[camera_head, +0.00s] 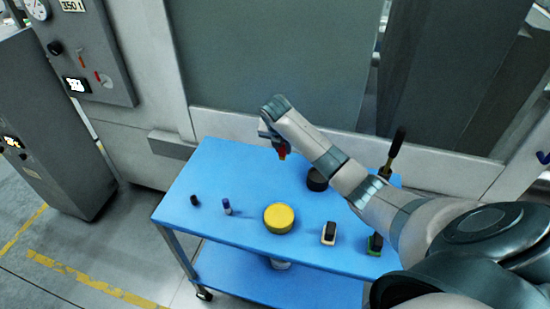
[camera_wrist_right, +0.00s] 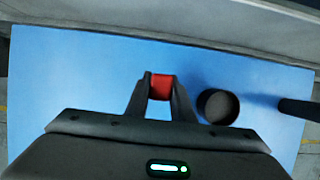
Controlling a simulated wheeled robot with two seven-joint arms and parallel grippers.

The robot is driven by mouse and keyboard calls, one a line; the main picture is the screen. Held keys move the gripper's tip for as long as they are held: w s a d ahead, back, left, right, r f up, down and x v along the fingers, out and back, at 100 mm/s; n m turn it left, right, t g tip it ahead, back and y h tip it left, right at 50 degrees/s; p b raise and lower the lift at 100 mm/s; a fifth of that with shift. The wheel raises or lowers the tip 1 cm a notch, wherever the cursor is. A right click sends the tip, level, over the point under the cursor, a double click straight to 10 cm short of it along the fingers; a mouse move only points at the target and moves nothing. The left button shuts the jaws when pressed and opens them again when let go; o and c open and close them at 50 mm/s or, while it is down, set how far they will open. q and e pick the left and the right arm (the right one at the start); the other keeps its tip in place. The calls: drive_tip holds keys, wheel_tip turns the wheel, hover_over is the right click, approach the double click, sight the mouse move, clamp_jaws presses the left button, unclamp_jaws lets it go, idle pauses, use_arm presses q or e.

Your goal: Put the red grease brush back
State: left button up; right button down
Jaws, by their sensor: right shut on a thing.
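My right gripper (camera_head: 278,146) hangs over the back part of the blue cart top. It is shut on a small red thing (camera_head: 282,151) with a yellowish lower end, which I take for the red grease brush. In the right wrist view the red brush (camera_wrist_right: 162,86) sits between the fingertips of the right gripper (camera_wrist_right: 162,82). Its lower part is hard to make out, and I cannot tell whether it touches the cart. A dark round cup (camera_head: 316,180) stands to the right of it and also shows in the wrist view (camera_wrist_right: 218,107). My left gripper is not in view.
On the blue cart (camera_head: 225,178) stand a yellow round tin (camera_head: 279,217), a small dark bottle (camera_head: 194,200), a blue-and-white bottle (camera_head: 227,207), a black-and-cream brush (camera_head: 328,233) and a black-and-green brush (camera_head: 375,243). A tall black handle (camera_head: 397,142) rises at the right. The back left is clear.

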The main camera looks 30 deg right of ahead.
drive_tip(key=a+f, duration=0.1)
drive_tip(key=a+f+p, duration=0.1)
drive_tip(key=a, duration=0.1)
drive_tip(key=shift+w, duration=0.2)
drive_tip(key=shift+f, duration=0.35)
wheel_tip(320, 180, down, 3)
drive_tip(key=shift+r+p, duration=0.15)
drive_tip(key=shift+p, duration=0.75)
drive_tip(key=shift+f, duration=0.25)
